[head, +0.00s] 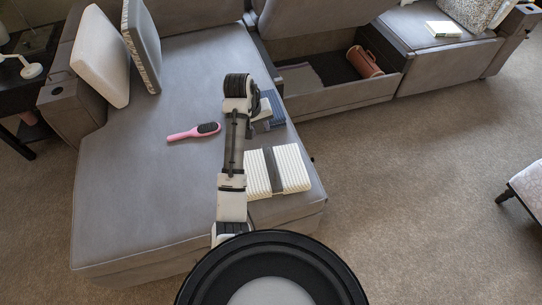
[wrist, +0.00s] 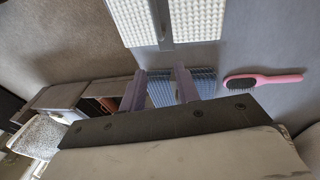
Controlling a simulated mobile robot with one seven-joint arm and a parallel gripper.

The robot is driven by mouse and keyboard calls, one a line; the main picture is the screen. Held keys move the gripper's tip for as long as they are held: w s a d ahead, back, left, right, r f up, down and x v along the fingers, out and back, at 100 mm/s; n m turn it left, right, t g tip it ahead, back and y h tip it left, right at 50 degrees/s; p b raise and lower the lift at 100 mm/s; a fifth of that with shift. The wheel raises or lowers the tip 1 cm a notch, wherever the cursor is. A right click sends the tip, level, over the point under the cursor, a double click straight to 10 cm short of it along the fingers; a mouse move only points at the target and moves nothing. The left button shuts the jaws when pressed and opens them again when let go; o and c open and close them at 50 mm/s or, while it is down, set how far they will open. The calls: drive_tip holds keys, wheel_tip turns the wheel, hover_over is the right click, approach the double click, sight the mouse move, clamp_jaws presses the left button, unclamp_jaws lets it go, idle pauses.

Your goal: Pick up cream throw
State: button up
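The cream throw (head: 292,168) is a folded, ribbed cream bundle with a dark grey band around its middle. It lies flat near the front right edge of the grey chaise, just right of my arm. In the wrist view the throw (wrist: 195,20) is at the top, beyond the fingertips and apart from them. My gripper (wrist: 160,72) has its two fingers spread with a gap between them, and I see no object held. In the head view my arm hides most of the gripper and a small left part of the throw.
A blue striped folded cloth (head: 272,110) lies by my gripper, behind the fingers in the wrist view (wrist: 160,92). A pink hairbrush (head: 194,132) lies left of my arm. Cushions (head: 100,68) stand at back left. An open storage seat (head: 330,75) holds a brown roll (head: 364,61).

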drive_tip(key=s+d+f+g, duration=0.1)
drive_tip(key=s+f+g, duration=0.1)
hover_over(271, 157)
drive_tip(key=a, duration=0.1)
drive_tip(key=x, duration=0.3)
drive_tip(key=a+x, duration=0.1)
drive_tip(key=x, duration=0.2)
drive_tip(key=shift+s+a+f, duration=0.1)
drive_tip(key=shift+f, duration=0.25)
drive_tip(key=shift+p+x, duration=0.7)
drive_tip(key=shift+x, duration=2.45)
drive_tip(key=shift+a, duration=0.15)
clamp_jaws()
